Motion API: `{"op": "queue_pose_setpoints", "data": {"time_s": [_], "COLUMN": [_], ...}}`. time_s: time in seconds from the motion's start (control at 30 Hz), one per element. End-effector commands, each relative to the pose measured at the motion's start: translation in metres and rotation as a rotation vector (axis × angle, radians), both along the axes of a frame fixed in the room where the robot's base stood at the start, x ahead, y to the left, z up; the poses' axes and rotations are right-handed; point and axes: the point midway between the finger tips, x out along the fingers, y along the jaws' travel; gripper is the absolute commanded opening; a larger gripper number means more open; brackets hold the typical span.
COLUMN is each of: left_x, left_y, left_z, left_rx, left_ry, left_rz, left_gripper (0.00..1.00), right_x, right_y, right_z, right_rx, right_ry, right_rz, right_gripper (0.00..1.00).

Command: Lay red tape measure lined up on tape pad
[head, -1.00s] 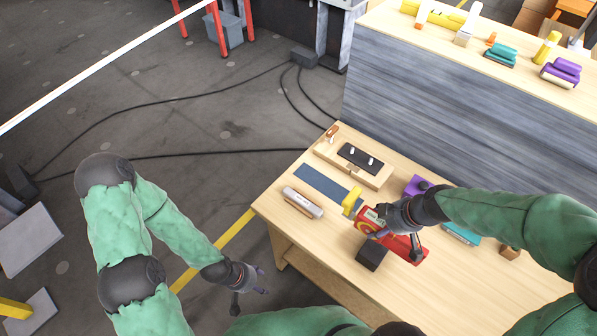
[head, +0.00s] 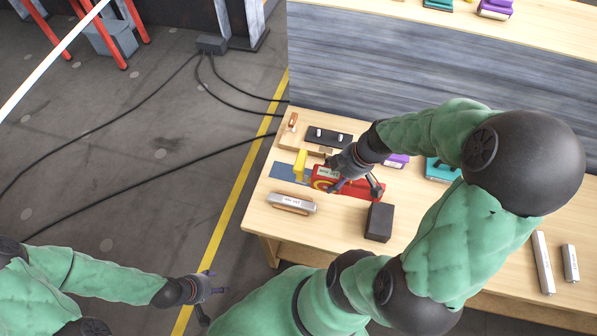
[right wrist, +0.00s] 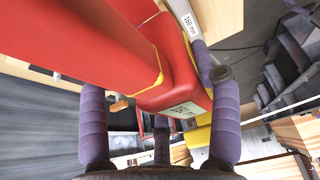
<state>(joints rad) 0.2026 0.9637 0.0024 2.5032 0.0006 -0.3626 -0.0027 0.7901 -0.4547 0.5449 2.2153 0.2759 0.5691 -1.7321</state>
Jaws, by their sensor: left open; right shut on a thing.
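The red tape measure (head: 325,174) has a yellow part at its left end and a white label. My right gripper (head: 356,184) is shut on it. In the right wrist view the red body (right wrist: 170,80) sits between the purple fingers (right wrist: 160,125). The blue strip-shaped tape pad (head: 282,179) lies on the table, its right part hidden by the tape measure. The tape measure is over or at the pad's right end; I cannot tell whether it touches the pad. My left gripper (head: 206,296) is open and empty, off the table at the lower left.
A black block (head: 379,222) is close in front of the tape measure. Purple (head: 397,161) and teal (head: 441,170) pieces lie to the right.

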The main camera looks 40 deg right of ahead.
Motion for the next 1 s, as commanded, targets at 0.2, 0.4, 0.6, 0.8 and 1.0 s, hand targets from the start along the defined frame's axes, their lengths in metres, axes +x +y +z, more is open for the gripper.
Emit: {"op": "queue_pose_setpoints", "data": {"time_s": [0.2,0.4,0.6,0.8,1.0], "left_x": [0.000,0.000,0.000,0.000,0.000], "left_y": [0.000,0.000,0.000,0.000,0.000], "left_z": [-0.001,-0.003,-0.008,-0.012,-0.013], "left_rx": [0.000,0.000,0.000,0.000,0.000], "left_ry": [0.001,0.000,0.000,0.000,0.000], "left_rz": [0.000,0.000,0.000,0.000,0.000], "left_gripper": [0.59,0.59,0.59,0.59,0.59], "right_x": [0.037,0.074,0.104,0.124,0.132], "right_y": [0.001,0.001,0.001,0.000,0.000], "right_z": [-0.017,-0.034,-0.062,-0.086,-0.094], "right_rx": [0.004,0.001,0.003,0.000,0.001], "right_ry": [0.002,0.001,0.002,0.000,0.001], "right_rz": [0.006,0.005,0.004,0.001,0.000], "right_gripper": [0.21,0.21,0.21,0.21,0.21]}}
